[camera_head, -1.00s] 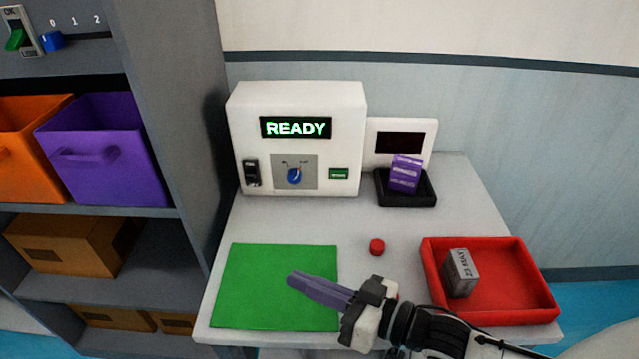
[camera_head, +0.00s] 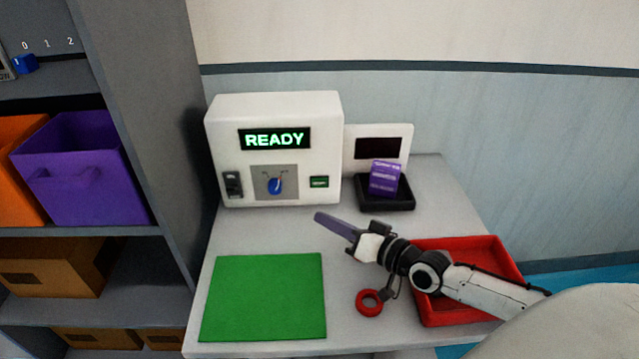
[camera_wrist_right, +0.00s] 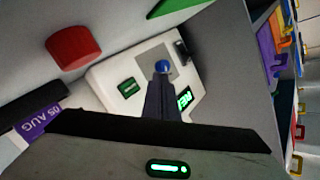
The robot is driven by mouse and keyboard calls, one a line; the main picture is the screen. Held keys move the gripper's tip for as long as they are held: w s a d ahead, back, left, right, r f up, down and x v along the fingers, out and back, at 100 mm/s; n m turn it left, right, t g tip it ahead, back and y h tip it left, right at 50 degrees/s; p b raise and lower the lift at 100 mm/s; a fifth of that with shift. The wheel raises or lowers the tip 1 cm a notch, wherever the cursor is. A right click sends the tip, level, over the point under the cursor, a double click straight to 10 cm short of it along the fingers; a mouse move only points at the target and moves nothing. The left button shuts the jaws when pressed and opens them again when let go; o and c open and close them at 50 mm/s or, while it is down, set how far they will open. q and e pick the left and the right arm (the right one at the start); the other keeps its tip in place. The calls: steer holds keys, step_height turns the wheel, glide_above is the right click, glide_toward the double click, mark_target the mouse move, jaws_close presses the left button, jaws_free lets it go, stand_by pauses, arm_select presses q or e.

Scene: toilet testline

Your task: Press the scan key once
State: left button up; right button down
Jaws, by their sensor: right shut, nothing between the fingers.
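The white machine (camera_head: 225,115) shows READY on its display (camera_head: 275,139). Its front has a black rocker switch (camera_head: 233,184), a blue knob (camera_head: 274,187) and a small green key (camera_head: 319,182) whose label is too blurred to read. My right gripper (camera_head: 319,217) is shut and empty, above the table in front of the machine and apart from the green key. In the right wrist view my fingers (camera_wrist_right: 161,80) point toward the machine, overlapping the line to the blue knob (camera_wrist_right: 163,66); the green key (camera_wrist_right: 128,87) lies to their left. My left gripper is out of view.
A purple box (camera_head: 385,180) stands on a black holder (camera_head: 400,204) right of the machine. My arm crosses the tray. A red cylinder (camera_wrist_right: 75,46) shows in the wrist view.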

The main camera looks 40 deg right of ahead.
mark_target(319, 183)
steer(key=shift+w+d, duration=0.25)
steer(key=shift+w, duration=0.2)
steer(key=w+d+b, duration=0.1)
steer(key=b, duration=0.1)
steer(key=w+d+b, duration=0.1)
steer(key=w+b, duration=0.1)
steer(key=w+d+b, duration=0.1)
steer(key=w+b, duration=0.1)
steer(key=shift+w+d+f, duration=0.2)
steer(key=shift+w+f, duration=0.05)
steer(key=shift+f, duration=0.05)
steer(key=shift+w+d+r+b, duration=0.15)
steer(key=shift+w+d+b, duration=0.1)
steer(key=shift+w+b, duration=0.25)
steer(key=shift+d+r, duration=0.1)
stand_by(0.9)
steer(key=shift+w, duration=0.1)
steer(key=shift+w+d+b, duration=0.2)
steer(key=shift+w+b, duration=0.15)
steer(key=shift+b, duration=0.35)
